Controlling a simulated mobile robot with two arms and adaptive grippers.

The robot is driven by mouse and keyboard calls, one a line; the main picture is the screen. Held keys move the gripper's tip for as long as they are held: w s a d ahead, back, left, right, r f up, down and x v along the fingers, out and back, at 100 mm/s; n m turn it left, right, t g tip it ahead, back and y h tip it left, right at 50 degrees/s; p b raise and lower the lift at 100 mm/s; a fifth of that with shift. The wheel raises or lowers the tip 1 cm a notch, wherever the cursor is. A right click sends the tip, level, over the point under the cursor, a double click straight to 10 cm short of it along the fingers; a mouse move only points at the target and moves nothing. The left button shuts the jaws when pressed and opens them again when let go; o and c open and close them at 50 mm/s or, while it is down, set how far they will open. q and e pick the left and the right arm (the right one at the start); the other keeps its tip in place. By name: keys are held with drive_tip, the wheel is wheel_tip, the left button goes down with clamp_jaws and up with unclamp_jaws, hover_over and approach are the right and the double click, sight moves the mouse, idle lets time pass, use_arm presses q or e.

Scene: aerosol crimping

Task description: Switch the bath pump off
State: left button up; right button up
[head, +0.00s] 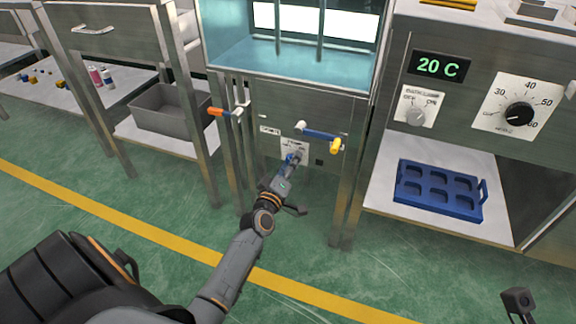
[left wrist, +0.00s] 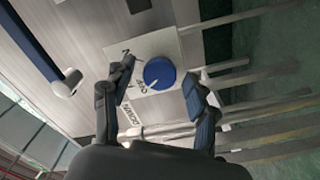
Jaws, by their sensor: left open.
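A blue round knob (left wrist: 158,73) with a white pointer sits on a white label plate (left wrist: 140,48) in the left wrist view. Its pointer aims down and left, near lettering that looks like OFF. My left gripper (left wrist: 153,96) is open, with a finger on either side of the knob; I cannot tell whether they touch it. In the head view my left gripper (head: 292,160) is at the panel under the water bath (head: 290,62) and partly hides the knob. A dark part at the bottom right, apparently my right gripper (head: 518,302), is partly visible.
A blue lever with a yellow end (head: 322,134) is just above the left gripper. An orange-handled valve (head: 222,112) is to the left. A grey switch knob (head: 416,117) and black dial (head: 519,114) are on the right cabinet, above a blue tray (head: 438,205).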

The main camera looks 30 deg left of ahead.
use_arm(q)
drive_tip(key=v, duration=1.2)
drive_tip(key=shift+f, duration=0.1)
